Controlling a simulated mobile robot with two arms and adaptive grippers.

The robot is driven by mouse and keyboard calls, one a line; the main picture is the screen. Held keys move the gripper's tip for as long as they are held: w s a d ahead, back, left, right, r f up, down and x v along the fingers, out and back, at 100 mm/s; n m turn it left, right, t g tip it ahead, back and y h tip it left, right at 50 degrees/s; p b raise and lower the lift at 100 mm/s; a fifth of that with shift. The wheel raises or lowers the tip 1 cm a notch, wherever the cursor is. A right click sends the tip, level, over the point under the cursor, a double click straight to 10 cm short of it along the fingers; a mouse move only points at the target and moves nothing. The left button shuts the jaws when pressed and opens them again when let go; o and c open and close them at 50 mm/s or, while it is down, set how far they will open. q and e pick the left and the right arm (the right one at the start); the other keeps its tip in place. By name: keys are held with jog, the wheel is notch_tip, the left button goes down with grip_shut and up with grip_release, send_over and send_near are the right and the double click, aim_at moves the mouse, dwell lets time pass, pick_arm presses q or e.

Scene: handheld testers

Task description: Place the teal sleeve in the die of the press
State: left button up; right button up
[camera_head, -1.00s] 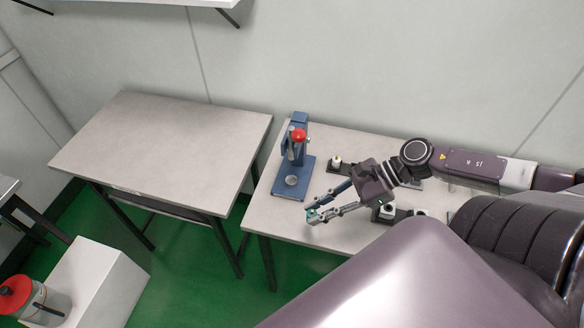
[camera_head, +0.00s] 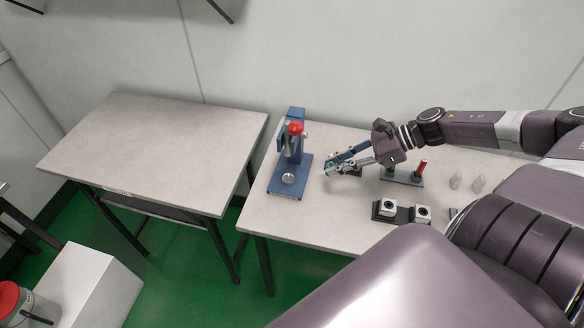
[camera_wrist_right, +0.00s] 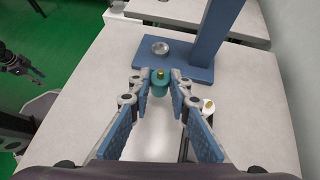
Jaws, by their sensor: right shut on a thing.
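The teal sleeve (camera_wrist_right: 159,87) is held between the fingertips of my right gripper (camera_wrist_right: 160,84), which is shut on it. A small brass-coloured tip shows at its top. In the head view only a bit of the sleeve (camera_head: 327,170) shows at the gripper (camera_head: 328,168). The blue press (camera_head: 290,155) with a red knob stands to the left of the gripper. Its round silver die (camera_head: 288,179) is on the base plate, empty as far as I see; it also shows ahead of the sleeve in the right wrist view (camera_wrist_right: 160,47). A dark gripper, apparently my left (camera_wrist_right: 22,66), shows small at the left edge.
A black holder with two white-topped blocks (camera_head: 402,212) lies near the front of the table (camera_head: 310,222). A stand with a red handheld piece (camera_head: 420,167) is behind it, and two pale pieces (camera_head: 466,182) are at right. Bare tabletop lies before the press.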

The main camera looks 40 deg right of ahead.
jog(key=b, duration=0.2)
send_near(293, 181)
jog(key=w+a, duration=0.1)
jog(key=w+a+r, duration=0.1)
jog(key=shift+w, duration=0.4)
jog(key=w+a, duration=0.1)
jog(key=a, duration=0.1)
jog(key=w+a, duration=0.2)
jog(key=shift+r+p, duration=0.1)
jog(key=shift+p, duration=0.25)
notch_tip(293, 181, down, 4)
jog(key=shift+r+p, duration=0.25)
jog(key=shift+p, duration=0.15)
grip_shut()
jog(key=shift+s+f, duration=0.1)
jog(key=o, duration=0.9)
grip_release()
pick_arm(q)
jog(key=shift+a+f, duration=0.1)
jog(key=shift+f, duration=0.85)
